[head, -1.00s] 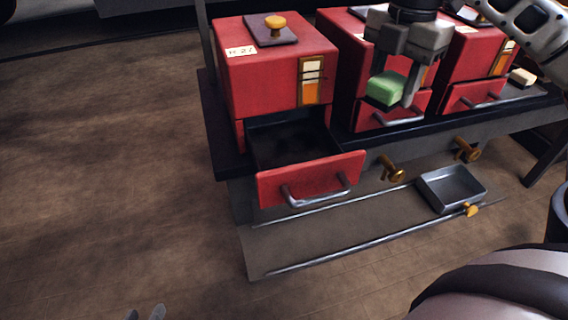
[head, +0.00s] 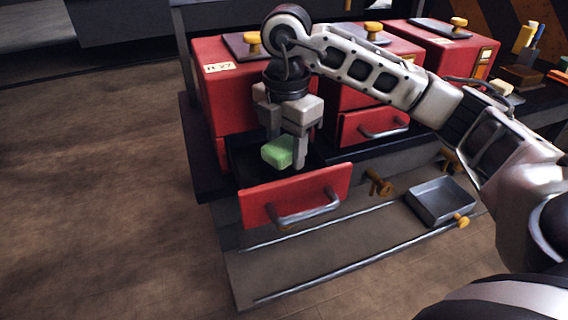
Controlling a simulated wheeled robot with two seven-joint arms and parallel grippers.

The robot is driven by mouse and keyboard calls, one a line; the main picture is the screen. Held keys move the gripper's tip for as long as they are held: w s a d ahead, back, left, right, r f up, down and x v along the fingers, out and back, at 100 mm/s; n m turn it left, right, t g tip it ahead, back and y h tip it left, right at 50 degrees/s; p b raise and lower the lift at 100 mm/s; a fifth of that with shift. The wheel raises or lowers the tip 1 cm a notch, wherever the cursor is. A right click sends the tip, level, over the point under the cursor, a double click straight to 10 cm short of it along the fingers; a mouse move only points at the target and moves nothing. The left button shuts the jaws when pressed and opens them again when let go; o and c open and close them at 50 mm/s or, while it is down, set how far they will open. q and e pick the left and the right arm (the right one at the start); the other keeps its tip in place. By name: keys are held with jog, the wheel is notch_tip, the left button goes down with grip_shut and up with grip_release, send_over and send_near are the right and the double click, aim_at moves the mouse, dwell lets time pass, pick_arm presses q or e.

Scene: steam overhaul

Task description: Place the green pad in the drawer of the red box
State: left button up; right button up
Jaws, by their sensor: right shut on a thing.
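The green pad (head: 278,152) is held between the fingers of my right gripper (head: 286,150), which points down and is shut on it. The pad is over the open drawer (head: 295,197) of the leftmost red box (head: 213,90). It looks to be at about the height of the drawer's rim; I cannot tell whether it touches the drawer. The drawer is pulled out toward me, with a dark inside and a metal bar handle on its red front. My arm hides much of this box's front. My left gripper is not in view.
Two more red boxes stand to the right, the middle one's drawer (head: 372,125) closer in. A grey metal tray (head: 440,200) sits on the lower shelf. Brass knobs (head: 379,183) stick out below the bench edge. The floor at left is clear.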

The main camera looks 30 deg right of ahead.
aim_at(284, 163)
notch_tip(284, 163, down, 4)
jog(key=shift+w+a+r+b, duration=0.1)
jog(key=shift+a+r+b, duration=0.05)
jog(key=shift+b, duration=0.35)
jog(key=o, duration=1.1)
jog(key=shift+c, duration=0.2)
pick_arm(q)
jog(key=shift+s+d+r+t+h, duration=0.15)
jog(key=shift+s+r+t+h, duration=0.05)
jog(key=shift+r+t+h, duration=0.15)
